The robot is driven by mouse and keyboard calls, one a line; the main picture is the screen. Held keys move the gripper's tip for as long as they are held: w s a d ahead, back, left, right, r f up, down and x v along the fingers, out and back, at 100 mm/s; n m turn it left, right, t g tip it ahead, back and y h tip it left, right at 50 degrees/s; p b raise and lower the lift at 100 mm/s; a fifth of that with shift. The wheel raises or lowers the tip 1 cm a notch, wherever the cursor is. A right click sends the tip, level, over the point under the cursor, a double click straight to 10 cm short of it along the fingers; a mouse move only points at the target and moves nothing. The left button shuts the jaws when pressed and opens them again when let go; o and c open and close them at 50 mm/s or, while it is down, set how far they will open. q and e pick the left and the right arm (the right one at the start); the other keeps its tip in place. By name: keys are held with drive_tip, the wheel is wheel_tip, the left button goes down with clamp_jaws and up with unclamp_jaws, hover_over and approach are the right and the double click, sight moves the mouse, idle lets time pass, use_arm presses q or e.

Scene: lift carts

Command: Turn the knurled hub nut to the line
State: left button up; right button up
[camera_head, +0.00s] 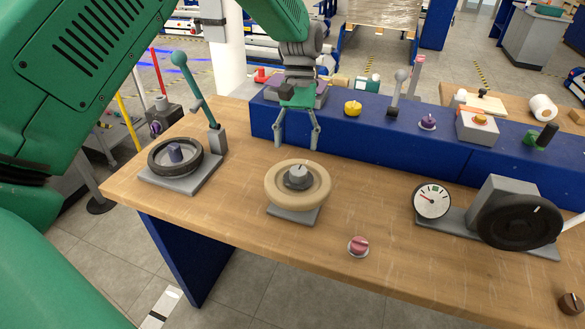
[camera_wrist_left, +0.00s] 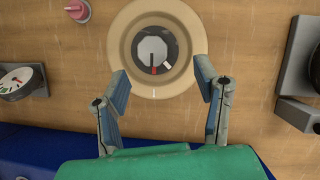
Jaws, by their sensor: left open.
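The hub nut (camera_head: 298,173) is a grey knob in the middle of a cream wheel (camera_head: 270,196) on a grey base plate. In the left wrist view the nut (camera_wrist_left: 151,48) is pale grey, set in a dark ring, with a red line pointing down the picture. My left gripper (camera_head: 298,143) is open and empty behind the wheel. In the left wrist view its fingertips (camera_wrist_left: 162,78) are spread at the wheel's lower edge. My right gripper is not in view.
A dark wheel (camera_head: 155,170) and a green-handled lever (camera_head: 195,90) stand at the left. A pink knob (camera_head: 359,246) sits in front. A dial gauge (camera_head: 431,201) and a black handwheel (camera_head: 519,222) stand at the right. A blue raised ledge (camera_head: 390,140) runs behind.

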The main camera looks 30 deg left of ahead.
sight(298, 171)
use_arm(q)
drive_tip(key=d+f, duration=0.1)
drive_tip(key=s+d+f, duration=0.1)
drive_tip(key=f, duration=0.1)
drive_tip(key=s+d+f, duration=0.1)
drive_tip(key=d, duration=0.1)
drive_tip(key=shift+d+f, duration=0.1)
drive_tip(key=shift+f, duration=0.3)
drive_tip(key=a+f, duration=0.2)
drive_tip(key=a, duration=0.1)
drive_tip(key=shift+s, duration=0.2)
drive_tip(key=shift+w+a+f, duration=0.1)
drive_tip(key=shift+a+f, duration=0.05)
drive_tip(key=shift+a, duration=0.05)
drive_tip(key=shift+d, duration=0.15)
drive_tip(key=c, duration=0.3)
drive_tip(key=shift+d+r, duration=0.3)
drive_tip(key=shift+d, duration=0.5)
drive_tip(key=c, duration=0.8)
drive_tip(key=shift+d, duration=0.25)
drive_tip(key=shift+c, duration=0.2)
drive_tip(key=shift+a, duration=0.45)
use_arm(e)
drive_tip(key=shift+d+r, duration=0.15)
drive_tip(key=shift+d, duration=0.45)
